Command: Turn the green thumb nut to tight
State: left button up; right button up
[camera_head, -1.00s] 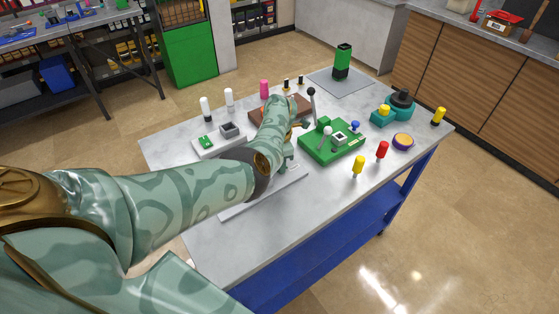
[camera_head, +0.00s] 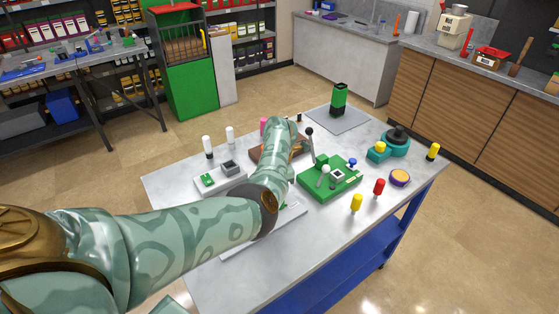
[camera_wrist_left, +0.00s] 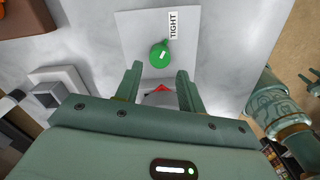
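The green thumb nut (camera_wrist_left: 159,55) is a round knob with a small white mark, seen from above on a light grey plate (camera_wrist_left: 133,30) in the left wrist view. A label reading TIGHT (camera_wrist_left: 174,24) stands beside it. My left gripper (camera_wrist_left: 159,72) is open, its two fingers apart below the nut in the picture, with nothing held. A small red tip (camera_wrist_left: 162,89) shows between the fingers. In the head view my left forearm covers the gripper and much of the plate (camera_head: 238,246). My right gripper cannot be made out clearly.
A green fixture (camera_head: 318,184) with levers, yellow and red knobs (camera_head: 357,203) and a teal pump part (camera_head: 393,147) stand to the right. A white tray (camera_head: 212,185) stands left, and a brown block (camera_head: 262,150) lies behind. The front of the table is clear.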

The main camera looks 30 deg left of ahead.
pick_arm(q)
notch_tip(320, 180, up, 10)
jog(key=p, duration=0.2)
jog(key=shift+s+f, duration=0.1)
jog(key=shift+f, duration=0.05)
dwell(0.4)
